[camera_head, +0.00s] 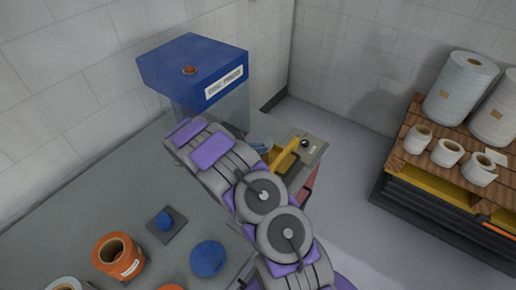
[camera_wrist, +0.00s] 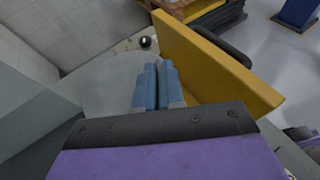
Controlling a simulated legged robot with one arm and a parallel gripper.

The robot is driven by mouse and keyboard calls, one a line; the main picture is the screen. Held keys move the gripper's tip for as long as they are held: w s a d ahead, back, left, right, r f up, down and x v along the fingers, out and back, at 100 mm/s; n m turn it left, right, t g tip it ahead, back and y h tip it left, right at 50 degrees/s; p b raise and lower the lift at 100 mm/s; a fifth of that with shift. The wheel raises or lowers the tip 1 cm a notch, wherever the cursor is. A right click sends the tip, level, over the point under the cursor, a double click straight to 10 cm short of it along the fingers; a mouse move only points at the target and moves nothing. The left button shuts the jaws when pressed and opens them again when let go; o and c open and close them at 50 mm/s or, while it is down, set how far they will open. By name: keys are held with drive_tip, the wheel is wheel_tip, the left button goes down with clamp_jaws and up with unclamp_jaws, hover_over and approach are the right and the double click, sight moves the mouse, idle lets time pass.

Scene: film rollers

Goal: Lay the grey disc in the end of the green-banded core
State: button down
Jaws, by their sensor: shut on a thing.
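My gripper (camera_wrist: 158,72) has its blue fingers close together. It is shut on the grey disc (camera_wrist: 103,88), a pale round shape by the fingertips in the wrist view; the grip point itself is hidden. In the head view my gripper (camera_head: 263,147) is beside the blue-topped press, and my arm covers much of that area. I cannot make out the disc there. No green-banded core can be told in either view.
A yellow plate (camera_wrist: 215,62) stands close right of my fingers. The blue-topped press (camera_head: 193,65) is against the wall. An orange core (camera_head: 118,257), a blue knob (camera_head: 165,219) and a blue disc (camera_head: 207,258) are on the grey bench (camera_head: 85,190). White rolls (camera_head: 447,152) stand on a pallet right.

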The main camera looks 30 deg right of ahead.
drive_tip(key=c, duration=0.6)
unclamp_jaws()
drive_tip(key=shift+r, duration=0.15)
idle(0.4)
drive_tip(key=shift+r+p, duration=1.9)
drive_tip(key=shift+r, duration=1.5)
